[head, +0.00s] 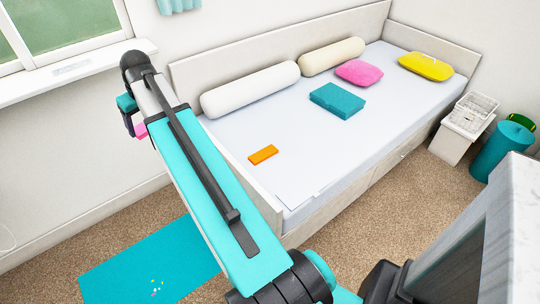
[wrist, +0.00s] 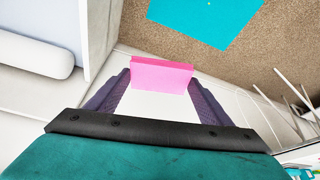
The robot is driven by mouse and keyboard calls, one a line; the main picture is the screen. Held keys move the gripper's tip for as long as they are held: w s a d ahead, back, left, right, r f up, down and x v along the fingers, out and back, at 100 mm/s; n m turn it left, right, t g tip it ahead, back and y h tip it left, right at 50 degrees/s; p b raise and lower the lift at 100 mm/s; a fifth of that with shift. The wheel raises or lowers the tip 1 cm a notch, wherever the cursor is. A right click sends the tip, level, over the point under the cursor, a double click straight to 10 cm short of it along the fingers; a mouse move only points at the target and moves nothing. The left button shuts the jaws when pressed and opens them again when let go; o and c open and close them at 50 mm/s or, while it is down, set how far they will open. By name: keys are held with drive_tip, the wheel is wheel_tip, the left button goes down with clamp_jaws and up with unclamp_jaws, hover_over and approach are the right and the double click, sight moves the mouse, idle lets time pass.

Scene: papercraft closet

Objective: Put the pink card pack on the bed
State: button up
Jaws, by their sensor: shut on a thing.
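The pink card pack (wrist: 160,76) is held between the two purple fingers of my gripper (wrist: 160,92) in the wrist view. In the head view only a small pink part of the pack (head: 140,130) shows beside my arm, and my gripper (head: 128,122) is mostly hidden behind the arm. The gripper is in the air left of the bed, near the wall under the window. The bed (head: 225,135) has a white mattress and a pale frame, and runs from the middle to the upper right.
On the bed lie an orange pack (head: 263,155), a folded teal cloth (head: 337,101), a pink pillow (head: 359,73), a yellow pillow (head: 426,66) and two bolsters (head: 250,88). A teal mat (head: 150,260) lies on the carpet. White baskets (head: 464,125) stand at right.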

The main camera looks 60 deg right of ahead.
drive_tip(key=s+d+f+m+b, duration=0.1)
drive_tip(key=s+d+f+b, duration=0.5)
drive_tip(key=d, duration=0.8)
drive_tip(key=s+d+f+b, duration=0.6)
drive_tip(key=s+d+f, duration=0.6)
drive_tip(key=d+f, duration=0.1)
drive_tip(key=s+d+f+m+b, duration=0.1)
drive_tip(key=s+d+f+b, duration=0.5)
drive_tip(key=d, duration=0.8)
drive_tip(key=s+f, duration=0.3)
drive_tip(key=f, duration=0.1)
drive_tip(key=shift+s+d+m+h, duration=0.3)
drive_tip(key=shift+s+h, duration=0.1)
drive_tip(key=shift+f, duration=0.1)
drive_tip(key=shift+f+b, duration=0.85)
drive_tip(key=shift+f, duration=2.25)
drive_tip(key=shift+f+b, duration=0.45)
drive_tip(key=shift+f, duration=1.45)
drive_tip(key=shift+f, duration=0.15)
